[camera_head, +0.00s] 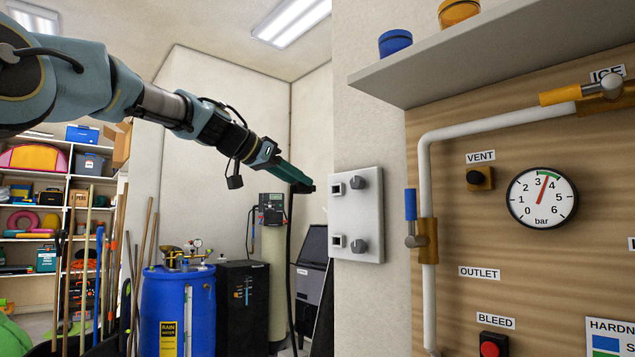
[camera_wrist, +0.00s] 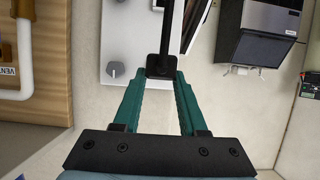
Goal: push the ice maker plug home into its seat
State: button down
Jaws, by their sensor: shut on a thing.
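My gripper (camera_head: 300,186) reaches in from the upper left with its teal fingers. In the wrist view the fingers (camera_wrist: 161,78) are shut on the black plug (camera_wrist: 160,67). A black cord (camera_wrist: 176,32) runs from the plug; in the head view it hangs down below the fingertips (camera_head: 290,250). A white wall plate (camera_head: 371,240) with two small square sockets and two grey knobs is to the right of my gripper. The plug appears apart from both sockets (camera_head: 337,188) (camera_head: 337,241). The plug's front is hidden by the fingers and its own body.
A wooden panel (camera_head: 470,225) with white pipe (camera_head: 425,180), gauge (camera_head: 541,196) and valves stands right of the plate, under a shelf (camera_head: 480,55). A steel-and-black machine (camera_head: 312,275), blue barrel (camera_head: 178,310) and black cabinet (camera_head: 243,310) stand behind. Open air separates gripper and plate.

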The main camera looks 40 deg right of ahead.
aim_at(339, 191)
jog(key=shift+s+d+r+p, duration=0.15)
jog(key=shift+d+r+p, duration=0.15)
jog(key=shift+d+p, duration=0.4)
jog(key=d+p, duration=0.2)
jog(key=shift+s+d, duration=0.1)
jog(key=shift+d, duration=0.2)
jog(key=shift+d+f+p, duration=0.15)
jog(key=shift+d+p, duration=1)
jog(key=shift+d, duration=0.4)
jog(key=shift+s+d, duration=0.1)
jog(key=shift+d, duration=0.6)
jog(key=shift+c, duration=1.9)
grip_release()
jog(key=shift+a, duration=0.1)
